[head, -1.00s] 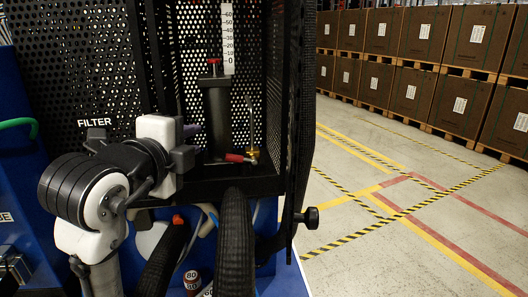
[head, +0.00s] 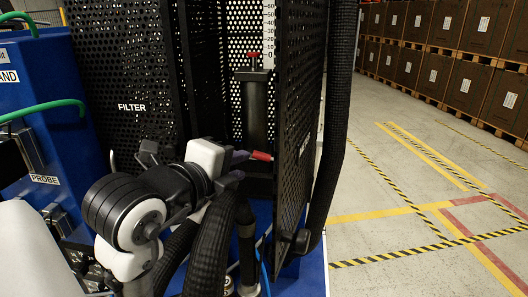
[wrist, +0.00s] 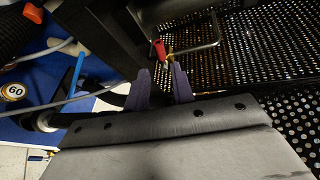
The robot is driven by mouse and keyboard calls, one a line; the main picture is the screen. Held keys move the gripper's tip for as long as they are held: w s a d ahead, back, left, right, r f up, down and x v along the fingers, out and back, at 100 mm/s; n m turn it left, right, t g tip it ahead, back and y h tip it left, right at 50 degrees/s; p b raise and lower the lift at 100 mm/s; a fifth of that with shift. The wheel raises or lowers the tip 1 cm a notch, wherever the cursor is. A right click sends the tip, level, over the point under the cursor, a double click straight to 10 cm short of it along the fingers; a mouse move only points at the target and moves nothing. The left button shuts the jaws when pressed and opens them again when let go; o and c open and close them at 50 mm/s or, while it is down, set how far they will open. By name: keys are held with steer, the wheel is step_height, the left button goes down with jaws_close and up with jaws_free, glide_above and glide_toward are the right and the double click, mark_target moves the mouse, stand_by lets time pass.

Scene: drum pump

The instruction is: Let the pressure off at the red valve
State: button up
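The red valve's lever (head: 262,156) shows in the head view low in the black mesh cabinet, at the foot of a dark cylinder (head: 257,110). In the wrist view the red lever (wrist: 160,50) lies just beyond my fingertips, roughly between their lines, with a brass part beside it. My gripper (wrist: 160,69) is open, its two dark purple fingers apart with nothing clearly between them. In the head view my gripper (head: 238,156) is just left of the lever; whether it touches cannot be told. The valve body is mostly hidden there.
A mesh door (head: 300,130) stands close to the right of the valve. A black corrugated hose (head: 213,245) runs below my wrist. A red-topped knob (head: 253,56) and a white scale (head: 268,30) are above. Open floor (head: 390,220) lies to the right.

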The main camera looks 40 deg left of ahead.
mark_target(261, 158)
steer(key=p+x, duration=0.2)
steer(key=x, duration=0.7)
steer(key=shift+w+f+p, duration=0.15)
steer(key=shift+w+p, duration=0.2)
steer(key=shift+c, duration=0.2)
jaws_close()
